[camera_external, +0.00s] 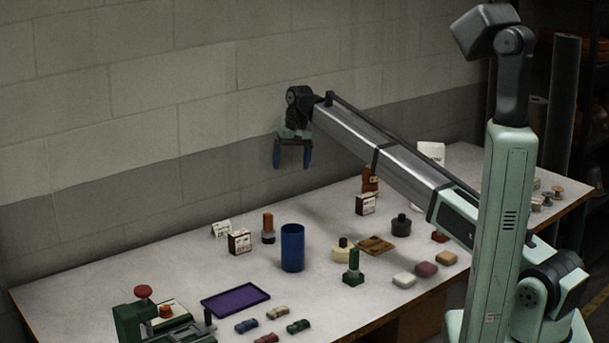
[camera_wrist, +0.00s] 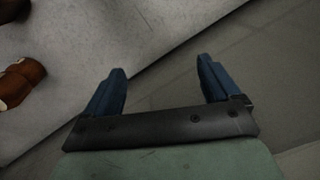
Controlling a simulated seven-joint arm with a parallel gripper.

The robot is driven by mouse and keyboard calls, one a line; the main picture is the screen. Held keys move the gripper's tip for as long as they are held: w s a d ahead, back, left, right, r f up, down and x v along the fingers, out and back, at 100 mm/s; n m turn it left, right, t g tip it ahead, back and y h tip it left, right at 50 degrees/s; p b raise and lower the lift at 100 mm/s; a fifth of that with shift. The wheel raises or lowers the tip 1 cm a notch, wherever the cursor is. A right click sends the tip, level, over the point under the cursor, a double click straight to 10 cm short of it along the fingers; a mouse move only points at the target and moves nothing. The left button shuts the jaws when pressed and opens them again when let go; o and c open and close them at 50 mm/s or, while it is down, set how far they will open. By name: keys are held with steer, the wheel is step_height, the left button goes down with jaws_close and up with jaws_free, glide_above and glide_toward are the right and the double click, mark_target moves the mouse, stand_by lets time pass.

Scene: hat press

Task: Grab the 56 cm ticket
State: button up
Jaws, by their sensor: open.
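I cannot make out which thing is the 56 cm ticket, as no lettering is readable at this size. Pale card-like pieces show in the external view: a small white tent card (camera_external: 221,228) at the back left and a larger white card (camera_external: 432,150) at the back right, partly behind my arm. My gripper (camera_external: 292,158) is raised near the back wall, above the table's far edge. Its two blue fingers are apart with nothing between them. In the wrist view my gripper (camera_wrist: 161,68) is also open and empty, over the table edge and floor.
The table (camera_external: 180,260) holds a blue cylinder (camera_external: 292,247), small labelled boxes (camera_external: 239,241) (camera_external: 365,204), a purple tray (camera_external: 235,298), a green press (camera_external: 150,318), stamps and coloured blocks. An orange-brown object (camera_wrist: 22,83) shows at left in the wrist view. A block wall (camera_external: 120,130) stands behind.

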steer(key=s+a+r+n+h, duration=0.15)
steer(key=s+a+n, duration=0.25)
steer(key=s+a, duration=1.5)
glide_above(221, 222)
steer(key=f, duration=0.8)
steer(key=shift+w+d, duration=0.2)
steer(key=shift+w, duration=0.1)
steer(key=shift+s+a+f, duration=0.1)
steer(key=shift+a+f, duration=0.05)
steer(key=shift+f, duration=1.2)
steer(key=shift+s+a+f, duration=0.1)
steer(key=shift+f, duration=1.2)
steer(key=shift+c, duration=0.3)
steer(key=c, duration=1.1)
